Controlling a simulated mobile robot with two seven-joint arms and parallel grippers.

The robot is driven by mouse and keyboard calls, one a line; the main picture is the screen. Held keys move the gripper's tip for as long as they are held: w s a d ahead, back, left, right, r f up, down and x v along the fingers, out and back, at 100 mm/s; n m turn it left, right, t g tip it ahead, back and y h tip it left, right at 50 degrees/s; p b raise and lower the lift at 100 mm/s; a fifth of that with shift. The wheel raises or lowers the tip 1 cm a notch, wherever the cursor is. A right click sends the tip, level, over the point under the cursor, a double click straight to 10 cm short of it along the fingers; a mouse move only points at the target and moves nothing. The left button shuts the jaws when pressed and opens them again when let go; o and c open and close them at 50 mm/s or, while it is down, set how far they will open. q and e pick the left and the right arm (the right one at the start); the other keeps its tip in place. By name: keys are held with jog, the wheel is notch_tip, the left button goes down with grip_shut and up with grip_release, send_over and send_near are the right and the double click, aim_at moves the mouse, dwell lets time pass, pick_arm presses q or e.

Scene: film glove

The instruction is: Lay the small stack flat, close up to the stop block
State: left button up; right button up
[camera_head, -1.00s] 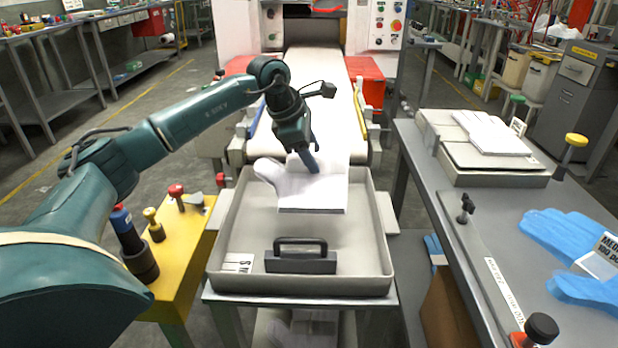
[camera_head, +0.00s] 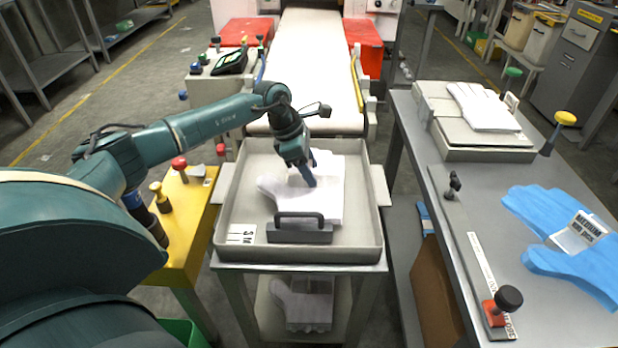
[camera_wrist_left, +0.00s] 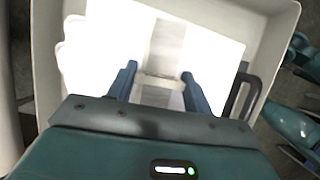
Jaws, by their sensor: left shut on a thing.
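The small stack of white film gloves (camera_head: 330,187) is over the light grey tray (camera_head: 375,248), its thumb side to the left. My left gripper (camera_head: 309,181) is shut on the stack from above. In the left wrist view its two blue fingers (camera_wrist_left: 160,82) stand apart with white film between them. The dark grey stop block (camera_head: 299,234) with its loop handle stands at the tray's near side, and it also shows in the left wrist view (camera_wrist_left: 240,95). The stack's near edge appears right behind the block; I cannot tell whether they touch or whether the stack lies fully flat. My right gripper is not in view.
The tray walls surround the stack and block. A yellow stand (camera_head: 186,215) with knobs is at the left. A grey bench (camera_head: 440,150) at the right holds blue gloves (camera_head: 560,235) and another white stack (camera_head: 485,108). A conveyor (camera_head: 305,75) lies behind the tray.

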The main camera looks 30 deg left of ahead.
pick_arm(q)
jog(key=shift+f, duration=1.55)
jog(key=shift+f, duration=0.15)
jog(key=o, duration=1.3)
